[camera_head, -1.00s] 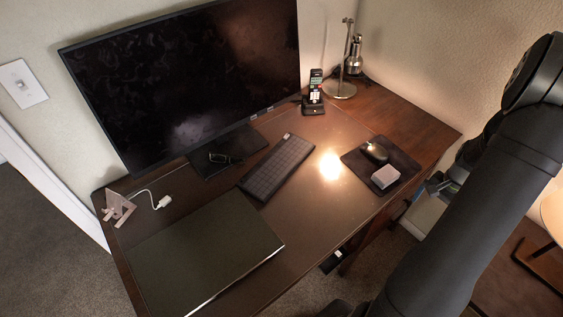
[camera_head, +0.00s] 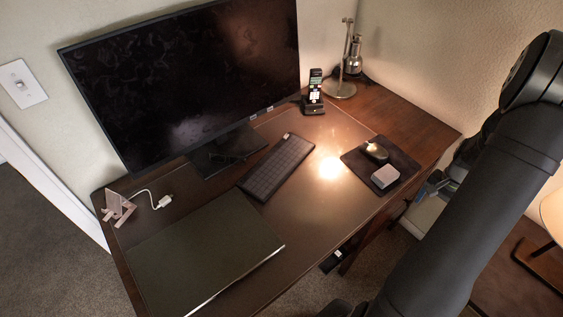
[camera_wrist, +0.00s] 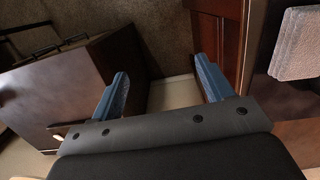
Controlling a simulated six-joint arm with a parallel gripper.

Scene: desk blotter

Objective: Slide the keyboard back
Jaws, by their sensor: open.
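The dark keyboard (camera_head: 275,168) lies at an angle on the desk blotter (camera_head: 313,205), in front of the monitor stand. Its far end is near the phone side and its near end is close to the laptop-like dark slab. My gripper (camera_wrist: 163,85) is open and empty in the wrist view, its two blue fingers well apart above the floor beside the desk. In the head view its blue fingers (camera_head: 428,188) show small at the desk's right side, away from the keyboard. The keyboard is not in the wrist view.
A large monitor (camera_head: 190,75) stands behind the keyboard. A closed dark slab (camera_head: 205,255) lies front left. A cordless phone (camera_head: 314,92) and lamp (camera_head: 341,89) stand at the back.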

